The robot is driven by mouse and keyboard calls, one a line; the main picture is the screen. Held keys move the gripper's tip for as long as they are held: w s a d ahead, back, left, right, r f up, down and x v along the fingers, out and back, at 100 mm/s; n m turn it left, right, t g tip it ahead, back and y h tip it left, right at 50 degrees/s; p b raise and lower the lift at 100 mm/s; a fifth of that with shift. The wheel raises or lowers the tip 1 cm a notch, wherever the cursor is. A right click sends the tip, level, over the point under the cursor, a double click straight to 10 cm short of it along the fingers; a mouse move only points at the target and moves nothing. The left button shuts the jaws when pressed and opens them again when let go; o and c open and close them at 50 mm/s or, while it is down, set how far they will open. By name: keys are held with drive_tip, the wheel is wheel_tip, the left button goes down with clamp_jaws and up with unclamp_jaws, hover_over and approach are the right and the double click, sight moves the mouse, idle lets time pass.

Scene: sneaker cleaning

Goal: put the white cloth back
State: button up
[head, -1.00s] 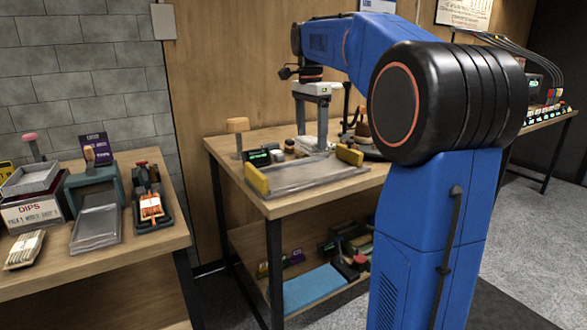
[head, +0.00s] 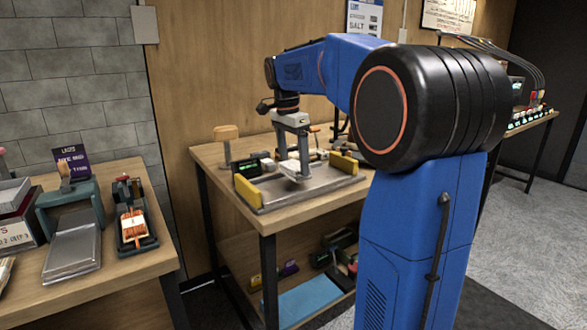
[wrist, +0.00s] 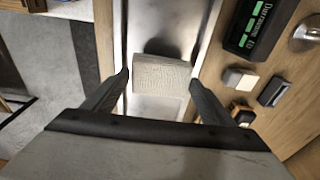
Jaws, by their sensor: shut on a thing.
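The white cloth (wrist: 161,77) shows in the wrist view as a pale, textured, folded block. My gripper (wrist: 159,80) is shut on it, with one dark finger at each side. The cloth is above the shiny metal tray (wrist: 135,105); whether it touches the tray is unclear. In the head view my gripper (head: 299,176) points down over the same tray (head: 325,185) on the middle table. The cloth is hard to tell apart from the pale gripper there.
Yellow blocks (head: 247,190) (head: 344,164) stand at the tray's ends. A small box with a green display (wrist: 259,20) and small blocks (wrist: 240,78) lie beside it. The left table (head: 120,265) holds a grey tray (head: 73,250) and other holders.

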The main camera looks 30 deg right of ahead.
sight(290, 166)
drive_tip(key=shift+f, duration=1.35)
drive_tip(key=o, duration=0.9)
drive_tip(key=r, duration=0.4)
drive_tip(key=a+r, duration=0.1)
drive_tip(key=r, duration=0.7)
drive_tip(key=shift+a, duration=0.25)
drive_tip(key=shift+s, duration=0.1)
